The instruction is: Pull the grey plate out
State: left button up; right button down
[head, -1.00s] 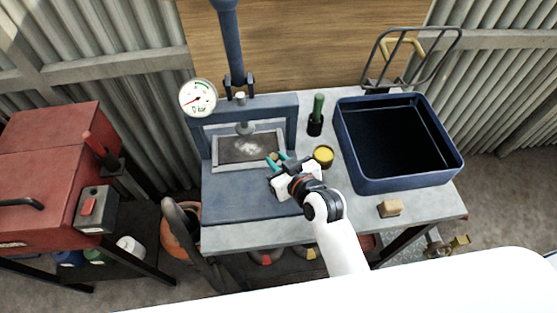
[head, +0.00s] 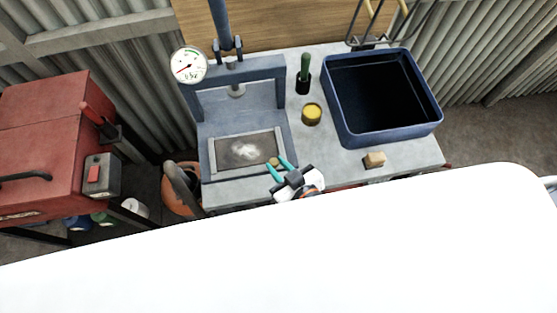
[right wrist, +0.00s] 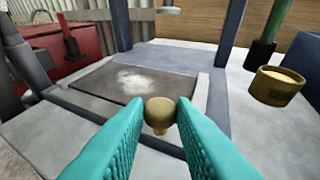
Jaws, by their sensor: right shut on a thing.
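The grey plate (head: 222,153), dark with a whitish patch in its middle and lighter grey side rails, lies flat at the front of the blue press (head: 260,76). It is now clear in front of the press's round ram (head: 237,91). In the right wrist view the plate (right wrist: 101,83) shows behind a brass knob (right wrist: 160,108) near its front edge. My right gripper (head: 280,166), with teal fingers, is shut on this knob (head: 273,162). The fingers hide part of the plate's near edge. My left gripper is not in view.
A yellow-topped tin (head: 312,113) and a green-handled tool in a dark holder (head: 304,82) stand right of the press. A red cabinet (head: 45,130) stands left.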

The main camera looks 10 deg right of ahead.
jog(key=c, duration=1.3)
grip_release()
jog(key=shift+w, duration=0.15)
jog(key=shift+o, duration=0.2)
jog(key=b+v, duration=0.1)
jog(key=v, duration=1.1)
jog(key=shift+b, duration=0.3)
jog(key=s+d+f+g+h, duration=0.1)
jog(key=s+d+f+g, duration=0.15)
jog(key=f, duration=1.05)
jog(key=s+d+f+g+h, duration=0.1)
jog(key=s+d+f+g, duration=0.15)
jog(key=f, duration=0.95)
jog(key=s+d+f+g+h, duration=0.1)
jog(key=s+d+f+g, duration=0.2)
jog(key=f, duration=1)
jog(key=s+d+f+m+g+h, duration=0.1)
jog(key=s+d+f+g, duration=0.2)
jog(key=s+f, duration=0.5)
jog(key=shift+d+f+m+g+h+b, duration=0.2)
jog(key=shift+d+m+g+h+b, duration=0.15)
jog(key=shift+d, duration=0.5)
